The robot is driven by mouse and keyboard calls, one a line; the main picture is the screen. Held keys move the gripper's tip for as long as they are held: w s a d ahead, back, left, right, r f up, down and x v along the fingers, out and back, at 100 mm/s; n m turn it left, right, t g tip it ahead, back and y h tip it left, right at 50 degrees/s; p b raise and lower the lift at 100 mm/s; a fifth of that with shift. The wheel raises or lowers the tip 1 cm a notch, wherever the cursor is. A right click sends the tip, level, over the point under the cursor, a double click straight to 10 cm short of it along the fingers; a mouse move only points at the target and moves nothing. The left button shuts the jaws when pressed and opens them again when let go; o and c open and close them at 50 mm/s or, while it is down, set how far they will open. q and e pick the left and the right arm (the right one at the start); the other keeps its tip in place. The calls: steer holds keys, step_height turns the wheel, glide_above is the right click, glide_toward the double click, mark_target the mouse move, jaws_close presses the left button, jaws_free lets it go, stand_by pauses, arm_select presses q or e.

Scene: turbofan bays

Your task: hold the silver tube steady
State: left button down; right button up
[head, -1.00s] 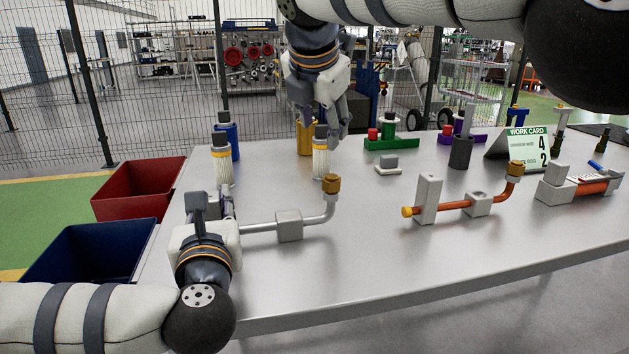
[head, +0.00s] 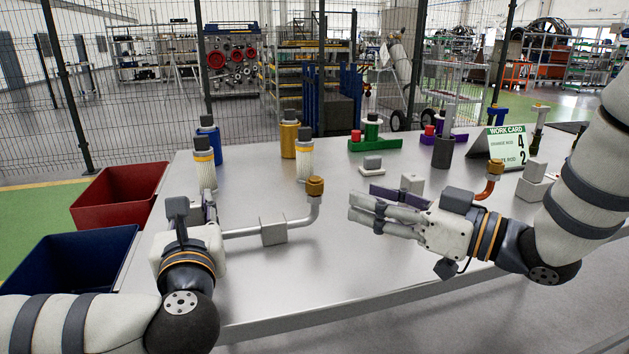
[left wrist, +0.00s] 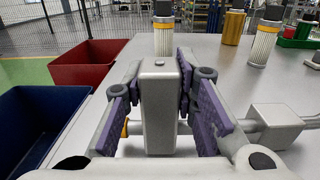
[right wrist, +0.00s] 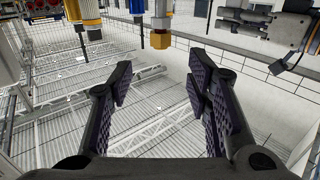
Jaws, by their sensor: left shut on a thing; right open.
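The silver tube (head: 240,231) lies across the table at left centre, running through a grey block (head: 273,231) and bending up to a brass nut (head: 315,187). My left gripper (head: 208,208) is at its left end. In the left wrist view its purple-padded fingers are shut on an upright grey end post (left wrist: 160,105), with the tube (left wrist: 250,132) leaving to the right. My right gripper (head: 366,208) is open and empty, right of the nut and apart from it, fingers pointing left. The right wrist view shows the brass nut (right wrist: 162,30) beyond its spread fingers.
An orange tube (head: 488,189) is mostly hidden behind my right gripper. Filters (head: 304,160) and coloured parts (head: 375,143) stand behind. A red bin (head: 118,195) and a blue bin (head: 70,262) are left. A work card (head: 508,147) stands right. The table front is clear.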

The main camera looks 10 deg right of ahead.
mark_target(323, 184)
steer(key=x, duration=1.1)
steer(key=shift+w+a, duration=0.15)
steer(key=shift+a, duration=0.1)
